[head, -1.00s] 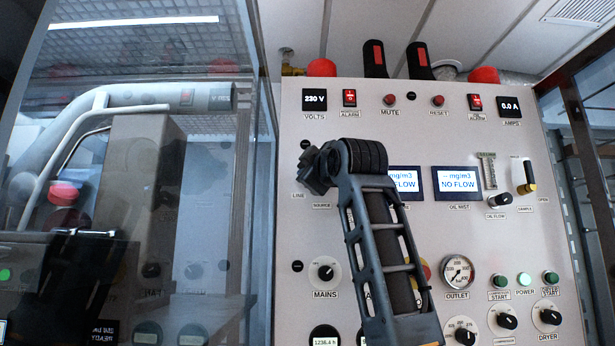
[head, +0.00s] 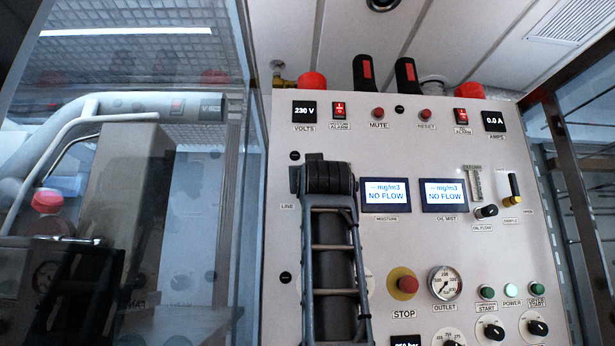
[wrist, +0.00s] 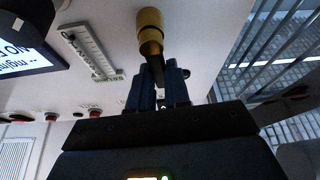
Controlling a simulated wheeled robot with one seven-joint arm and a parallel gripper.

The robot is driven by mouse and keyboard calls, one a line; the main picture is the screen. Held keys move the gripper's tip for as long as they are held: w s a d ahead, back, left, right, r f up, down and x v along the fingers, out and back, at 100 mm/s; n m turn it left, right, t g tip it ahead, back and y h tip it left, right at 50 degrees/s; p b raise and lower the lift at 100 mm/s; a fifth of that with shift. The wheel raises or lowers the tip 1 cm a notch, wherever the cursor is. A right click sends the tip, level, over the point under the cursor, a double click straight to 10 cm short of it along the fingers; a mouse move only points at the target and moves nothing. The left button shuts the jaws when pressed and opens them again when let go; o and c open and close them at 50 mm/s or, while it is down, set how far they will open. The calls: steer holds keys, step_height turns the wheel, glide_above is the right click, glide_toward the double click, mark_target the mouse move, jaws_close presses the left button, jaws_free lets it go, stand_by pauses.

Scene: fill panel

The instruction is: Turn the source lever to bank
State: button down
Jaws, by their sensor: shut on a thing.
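In the wrist view a brass valve body (wrist: 150,30) stands out from the panel, with the dark source lever (wrist: 158,69) at its end. My gripper (wrist: 165,84) is shut on this lever, its two dark fingers on either side. The fingers hide part of the lever. In the head view my arm covers the gripper, the lever and most of the source labels. Only the LINE label (head: 287,207) shows, left of my arm. Which mark the lever points to cannot be told.
The panel has two NO FLOW screens (head: 387,194), a red STOP button (head: 408,285) and an outlet gauge (head: 445,283) right of my arm. A separate sample valve (head: 514,188) is at the right. A glass pane (head: 215,180) stands close at the left.

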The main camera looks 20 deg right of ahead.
steer(key=shift+d+f+m+h, duration=0.2)
steer(key=shift+m+h, duration=0.2)
steer(key=shift+m, duration=0.4)
steer(key=c, duration=1.1)
jaws_free()
steer(key=shift+r, duration=0.15)
steer(key=shift+b+v, duration=1.4)
steer(key=shift+v, duration=2.55)
steer(key=shift+r, duration=0.1)
